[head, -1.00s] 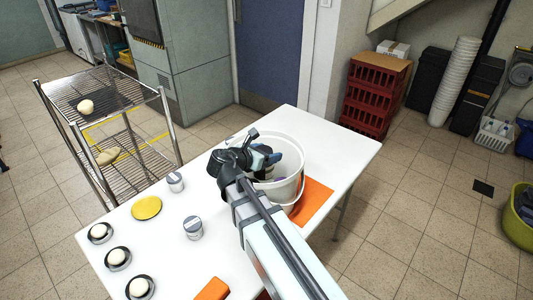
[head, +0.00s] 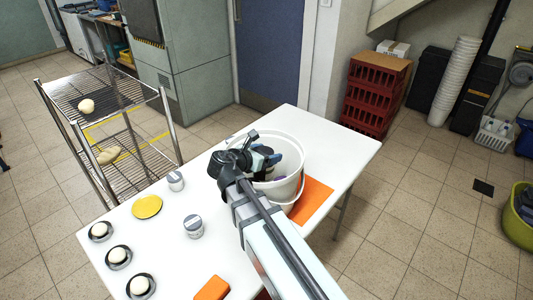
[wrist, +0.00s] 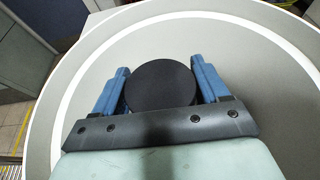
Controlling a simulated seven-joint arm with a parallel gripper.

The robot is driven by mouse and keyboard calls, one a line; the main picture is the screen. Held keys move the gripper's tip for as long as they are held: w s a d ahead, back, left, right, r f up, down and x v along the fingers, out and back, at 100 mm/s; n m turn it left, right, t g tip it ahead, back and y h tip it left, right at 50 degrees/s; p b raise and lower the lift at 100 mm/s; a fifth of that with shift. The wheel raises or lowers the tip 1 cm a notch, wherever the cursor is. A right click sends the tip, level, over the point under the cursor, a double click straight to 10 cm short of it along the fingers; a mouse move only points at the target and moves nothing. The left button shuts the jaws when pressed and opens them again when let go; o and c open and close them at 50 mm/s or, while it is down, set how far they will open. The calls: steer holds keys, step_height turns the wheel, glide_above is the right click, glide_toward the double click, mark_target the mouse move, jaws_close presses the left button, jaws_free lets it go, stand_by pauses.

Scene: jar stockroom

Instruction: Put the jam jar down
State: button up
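A jar with a round black lid, which I take to be the jam jar (wrist: 160,84), sits between the two blue fingers of my gripper (wrist: 160,80) in the wrist view. The fingers lie close against both sides of the lid. In the head view my gripper (head: 266,158) is over the mouth of a white bucket (head: 291,190), with its fingers partly below the rim. The jar's body and its underside are hidden, so I cannot tell whether it touches anything inside the bucket.
The bucket stands on a white table (head: 325,148), beside an orange mat (head: 316,198). Grey-lidded jars (head: 193,228), a yellow disc (head: 147,207), several black-rimmed dishes (head: 118,257) and an orange block (head: 212,289) occupy the left and front. A wire rack (head: 105,110) stands left.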

steer(key=o, duration=0.4)
steer(key=shift+s+d+f, duration=0.15)
steer(key=shift+s+f, duration=0.05)
steer(key=shift+f, duration=0.3)
steer(key=shift+w+r, duration=0.1)
steer(key=shift+r, duration=0.35)
steer(key=shift+s+a+r, duration=0.95)
steer(key=shift+a+r, duration=0.15)
step_height(320, 180, up, 4)
steer(key=shift+w+r, duration=0.1)
steer(key=shift+r, duration=1.15)
steer(key=shift+o, duration=0.3)
